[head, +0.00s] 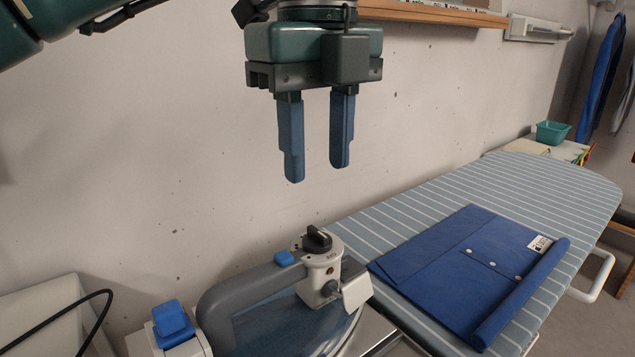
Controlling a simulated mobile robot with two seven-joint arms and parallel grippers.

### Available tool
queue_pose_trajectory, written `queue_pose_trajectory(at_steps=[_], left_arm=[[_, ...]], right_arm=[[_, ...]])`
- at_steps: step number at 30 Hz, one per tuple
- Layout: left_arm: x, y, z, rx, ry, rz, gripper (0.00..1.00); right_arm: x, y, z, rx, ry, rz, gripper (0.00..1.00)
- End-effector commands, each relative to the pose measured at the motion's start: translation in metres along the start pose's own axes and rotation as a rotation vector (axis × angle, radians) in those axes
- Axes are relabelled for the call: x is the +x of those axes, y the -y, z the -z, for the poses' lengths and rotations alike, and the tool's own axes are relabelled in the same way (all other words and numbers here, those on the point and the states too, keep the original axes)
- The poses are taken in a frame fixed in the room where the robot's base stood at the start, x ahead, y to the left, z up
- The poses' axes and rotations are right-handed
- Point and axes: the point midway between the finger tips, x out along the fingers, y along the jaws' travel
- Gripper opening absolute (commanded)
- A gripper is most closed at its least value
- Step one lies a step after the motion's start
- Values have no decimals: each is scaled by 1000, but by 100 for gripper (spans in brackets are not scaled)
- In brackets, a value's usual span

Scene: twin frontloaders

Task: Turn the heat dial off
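The heat dial is the black knob (317,238) on top of the white front part of the iron (240,300). The iron has a grey handle and a bluish body, and stands at the near end of the ironing board, its lower part cut off by the picture's edge. The dial's marks are too small to read. My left gripper (317,172) points down above the dial, clear of it. Its two blue fingers are apart with nothing between them. My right gripper does not show.
A striped ironing board (410,218) stretches to the back right, with a folded blue garment (450,262) on it. A teal basket (552,132) stands beyond its far end. A wooden shelf (435,12) is on the wall behind my gripper. A black cable (95,310) lies at lower left.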

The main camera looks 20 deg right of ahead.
Motion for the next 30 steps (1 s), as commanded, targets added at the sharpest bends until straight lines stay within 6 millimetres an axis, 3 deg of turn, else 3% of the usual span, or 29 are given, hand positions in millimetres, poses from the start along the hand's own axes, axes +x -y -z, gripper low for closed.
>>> queue_pose_trajectory(at_steps=[3, 9, 23, 30], left_arm=[[-28, 0, 0, -1, 1, 2, 38], [-49, 0, 0, 0, 1, 0, 38], [-57, 0, 0, 1, 0, 0, 38], [-116, 0, 0, 0, 0, 0, 38]], right_arm=[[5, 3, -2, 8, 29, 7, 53], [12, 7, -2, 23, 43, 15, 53], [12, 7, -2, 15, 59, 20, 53], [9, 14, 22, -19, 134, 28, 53]])
